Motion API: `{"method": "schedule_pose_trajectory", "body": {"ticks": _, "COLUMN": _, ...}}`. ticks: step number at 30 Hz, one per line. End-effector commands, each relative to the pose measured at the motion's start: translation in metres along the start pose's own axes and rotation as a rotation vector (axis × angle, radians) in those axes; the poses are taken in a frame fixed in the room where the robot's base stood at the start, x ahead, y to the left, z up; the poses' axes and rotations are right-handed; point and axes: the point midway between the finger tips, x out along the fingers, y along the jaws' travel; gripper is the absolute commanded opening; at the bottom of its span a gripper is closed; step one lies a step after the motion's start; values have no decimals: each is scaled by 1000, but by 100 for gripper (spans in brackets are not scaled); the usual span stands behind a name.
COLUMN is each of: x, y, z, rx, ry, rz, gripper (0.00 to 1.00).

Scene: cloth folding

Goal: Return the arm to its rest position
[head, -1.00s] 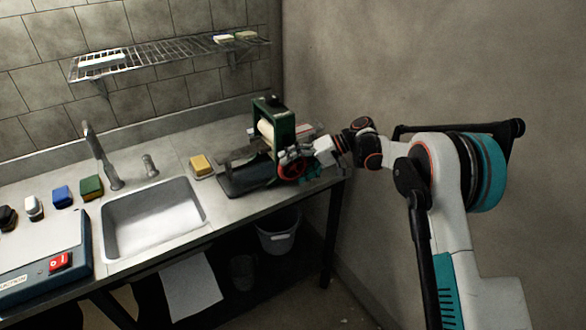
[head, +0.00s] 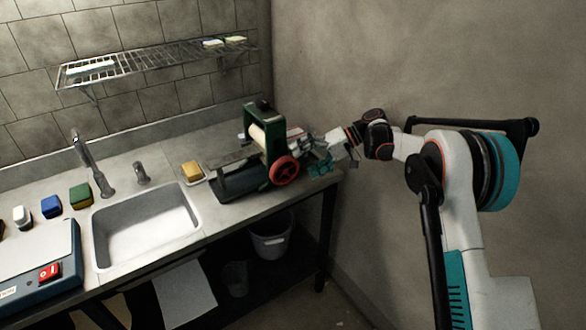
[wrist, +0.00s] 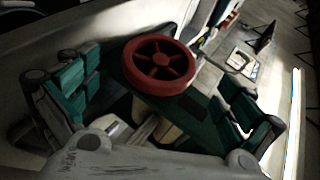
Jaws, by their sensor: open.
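My gripper (head: 320,160) is at the right end of the counter in the head view, close to the right side of a green roller machine (head: 262,132). In the wrist view my gripper (wrist: 160,105) has its teal-padded fingers spread wide apart. The machine's red handwheel (wrist: 159,65) shows between and beyond the fingers, and nothing is held. The handwheel also shows in the head view (head: 284,170). My arm reaches in from the right, bent at the elbow. I cannot tell whether a finger touches the machine.
The counter holds a sink (head: 146,225), a yellow block on a dish (head: 191,171), several small blocks and a blue-grey device (head: 40,262) at left. A wire shelf (head: 160,62) hangs above. A bucket (head: 272,238) stands below. Bare wall (head: 430,65) lies to the right.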

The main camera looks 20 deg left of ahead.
Motion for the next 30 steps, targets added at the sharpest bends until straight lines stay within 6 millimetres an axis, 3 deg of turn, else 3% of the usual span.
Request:
{"method": "schedule_pose_trajectory", "body": {"ticks": 14, "x": -14, "y": -6, "z": 1, "rx": 8, "ry": 8, "rz": 16, "gripper": 100}}
{"method": "schedule_pose_trajectory", "body": {"ticks": 23, "x": -71, "y": -49, "z": 23, "rx": 81, "ry": 89, "rz": 183, "gripper": 100}}
{"method": "schedule_pose_trajectory", "body": {"ticks": 30, "x": -119, "y": -83, "z": 63, "rx": 140, "ry": 169, "rz": 341, "gripper": 100}}
